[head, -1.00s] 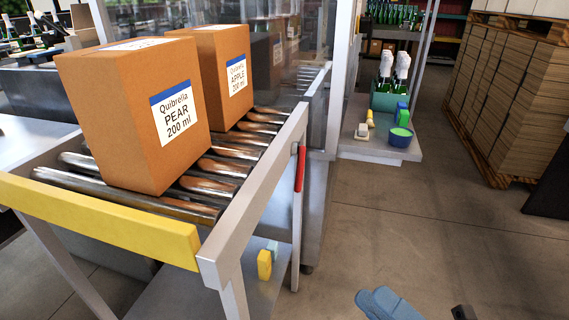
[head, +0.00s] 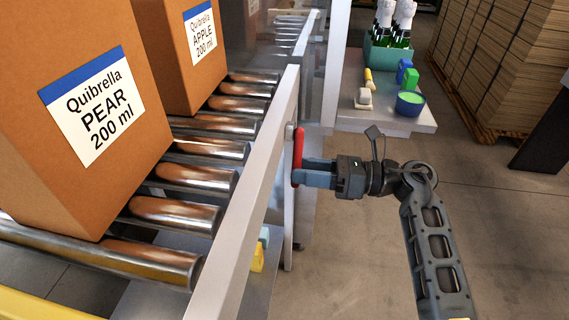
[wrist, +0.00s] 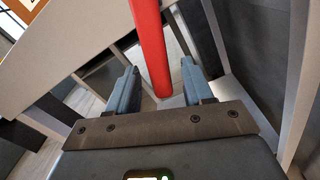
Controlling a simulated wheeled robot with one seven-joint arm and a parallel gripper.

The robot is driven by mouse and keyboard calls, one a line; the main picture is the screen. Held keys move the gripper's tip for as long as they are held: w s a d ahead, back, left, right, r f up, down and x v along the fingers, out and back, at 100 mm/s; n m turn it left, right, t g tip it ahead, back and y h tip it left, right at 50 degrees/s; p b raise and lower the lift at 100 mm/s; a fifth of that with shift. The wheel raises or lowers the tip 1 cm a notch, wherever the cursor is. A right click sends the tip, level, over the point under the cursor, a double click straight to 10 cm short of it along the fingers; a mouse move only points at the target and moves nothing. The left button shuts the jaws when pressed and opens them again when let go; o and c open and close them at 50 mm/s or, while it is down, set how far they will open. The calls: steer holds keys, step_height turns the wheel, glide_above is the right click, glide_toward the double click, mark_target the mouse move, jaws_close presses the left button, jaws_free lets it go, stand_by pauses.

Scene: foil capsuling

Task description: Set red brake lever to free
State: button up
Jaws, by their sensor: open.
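The red brake lever (head: 298,150) stands upright on the outer side of the conveyor's grey side rail. My gripper (head: 303,172) is at the lever's lower part, reaching in from the right. In the wrist view the red lever (wrist: 152,45) runs down between the two blue fingers of my gripper (wrist: 158,88). The fingers are open, one on each side of the lever, with a gap visible on both sides.
A PEAR carton (head: 85,110) and an APPLE carton (head: 185,55) stand on the roller conveyor (head: 205,180). Yellow and light blue items lie below the rail.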

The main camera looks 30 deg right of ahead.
steer(key=shift+x, duration=2.15)
jaws_close()
